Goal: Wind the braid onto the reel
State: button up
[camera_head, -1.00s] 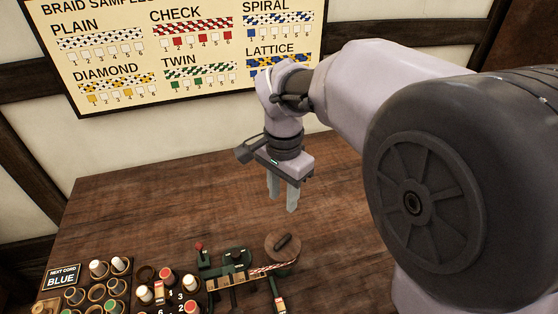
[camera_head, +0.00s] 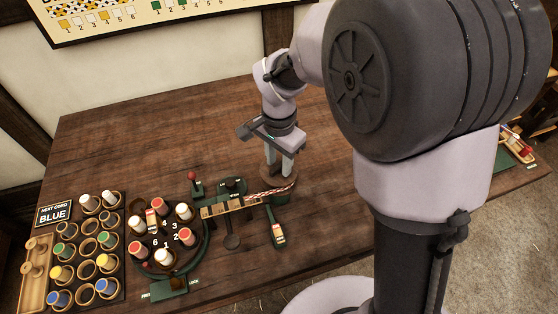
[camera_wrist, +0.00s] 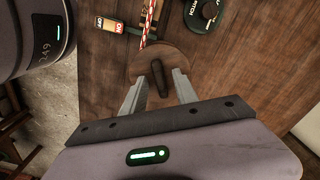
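The reel (camera_wrist: 138,66) is a round brown disc with a dark bar handle (camera_wrist: 157,80) across its top. In the head view it sits under my gripper (camera_head: 279,170), partly hidden by the fingers. In the wrist view my gripper (camera_wrist: 160,76) is open, one finger on each side of the handle, with visible gaps. I cannot tell how far the tips are above the disc. The red-and-white braid (camera_head: 266,194) runs from the wooden guide (camera_head: 228,208) to the reel; it also shows in the wrist view (camera_wrist: 148,22).
Left of the guide is a round braiding stand with several bobbins (camera_head: 163,257). A bobbin rack (camera_head: 88,243) and a "NEXT CORD BLUE" sign (camera_head: 53,213) are further left. The table behind is clear.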

grip_shut()
